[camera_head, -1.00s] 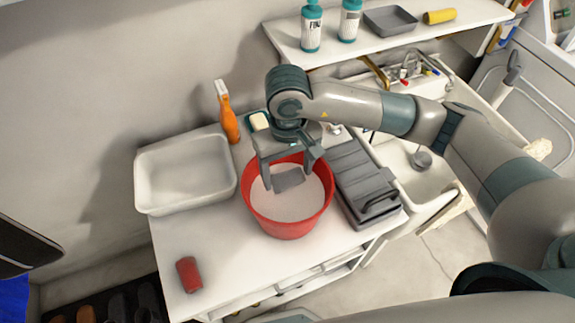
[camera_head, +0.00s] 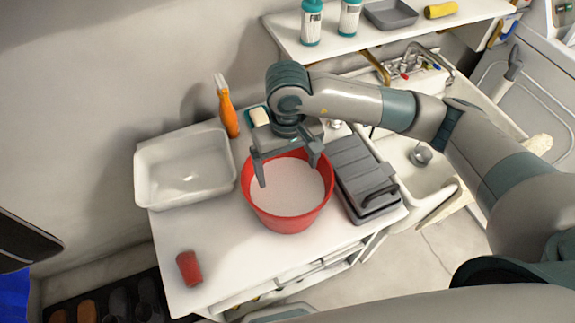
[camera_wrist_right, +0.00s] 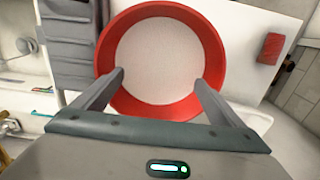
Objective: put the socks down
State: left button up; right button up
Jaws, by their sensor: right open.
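My right gripper (camera_head: 289,175) is open over the red basin (camera_head: 290,222), its two fingers apart with nothing between them. The basin stands on the white counter and has a pale, whitish surface inside. In the right wrist view the open gripper (camera_wrist_right: 160,77) has a fingertip on either side of the basin's opening, and the red basin (camera_wrist_right: 160,107) shows no separate object inside. I see no socks in either view; whether they lie under the pale surface I cannot tell. My left gripper is not in view.
A grey case (camera_head: 360,175) is close on the right. A red can (camera_head: 189,268) stands at the front left. The counter (camera_head: 245,275) in front is clear.

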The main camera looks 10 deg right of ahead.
jog(key=shift+r, duration=0.1)
notch_tip(320, 180, up, 7)
jog(key=shift+p, duration=0.35)
dwell(0.3)
dwell(0.8)
